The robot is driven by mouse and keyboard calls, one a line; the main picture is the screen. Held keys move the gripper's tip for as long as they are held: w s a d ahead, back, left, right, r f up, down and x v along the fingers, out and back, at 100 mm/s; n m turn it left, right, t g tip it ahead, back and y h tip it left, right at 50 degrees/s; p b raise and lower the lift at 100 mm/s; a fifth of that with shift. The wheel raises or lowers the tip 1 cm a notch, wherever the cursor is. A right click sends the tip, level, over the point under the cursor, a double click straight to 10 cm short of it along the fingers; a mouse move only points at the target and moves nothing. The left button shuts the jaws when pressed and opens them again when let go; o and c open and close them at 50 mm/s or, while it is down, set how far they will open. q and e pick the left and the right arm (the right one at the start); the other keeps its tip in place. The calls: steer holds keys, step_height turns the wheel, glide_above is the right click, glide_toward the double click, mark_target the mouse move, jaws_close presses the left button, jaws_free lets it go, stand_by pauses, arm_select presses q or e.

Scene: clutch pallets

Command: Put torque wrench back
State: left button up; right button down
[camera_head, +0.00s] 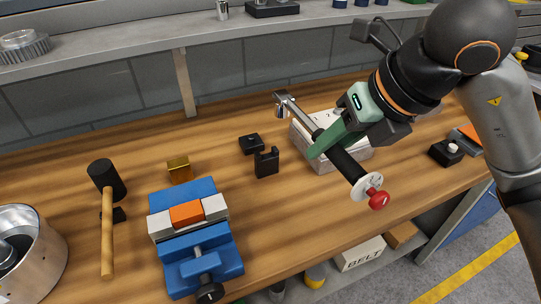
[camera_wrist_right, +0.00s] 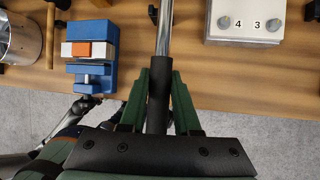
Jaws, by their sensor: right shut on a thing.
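The torque wrench has a silver shaft and head, a black handle (camera_head: 347,165) and a red end knob (camera_head: 379,200). My right gripper (camera_head: 326,146) is shut on the handle and holds the wrench tilted above the bench, its head up toward the back left. In the right wrist view the green fingers (camera_wrist_right: 166,78) lie on both sides of the black handle (camera_wrist_right: 159,100). Two small black holders, one notched and upright (camera_head: 267,162) and one low (camera_head: 251,144), stand on the bench left of the wrench, empty. My left gripper does not show.
A white numbered box (camera_wrist_right: 246,20) sits behind the wrench. A blue vise (camera_head: 202,264) with an orange block, a brass block (camera_head: 180,170), a mallet (camera_head: 107,230) and a metal drum (camera_head: 40,255) stand to the left. The wooden bench's front middle is clear.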

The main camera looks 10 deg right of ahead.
mark_target(313, 135)
steer(key=w+a, duration=0.1)
steer(key=w+f, duration=0.1)
steer(key=w+a, duration=0.1)
steer(key=shift+w+a+f, duration=0.15)
steer(key=shift+a+f, duration=0.15)
steer(key=shift+a, duration=0.05)
steer(key=shift+x, duration=5.5)
steer(key=shift+w+d+r, duration=0.1)
steer(key=shift+w, duration=0.1)
steer(key=shift+f+b, duration=0.3)
steer(key=shift+f, duration=0.2)
steer(key=c, duration=0.6)
jaws_free()
steer(key=shift+f, duration=0.1)
steer(key=shift+c, duration=0.2)
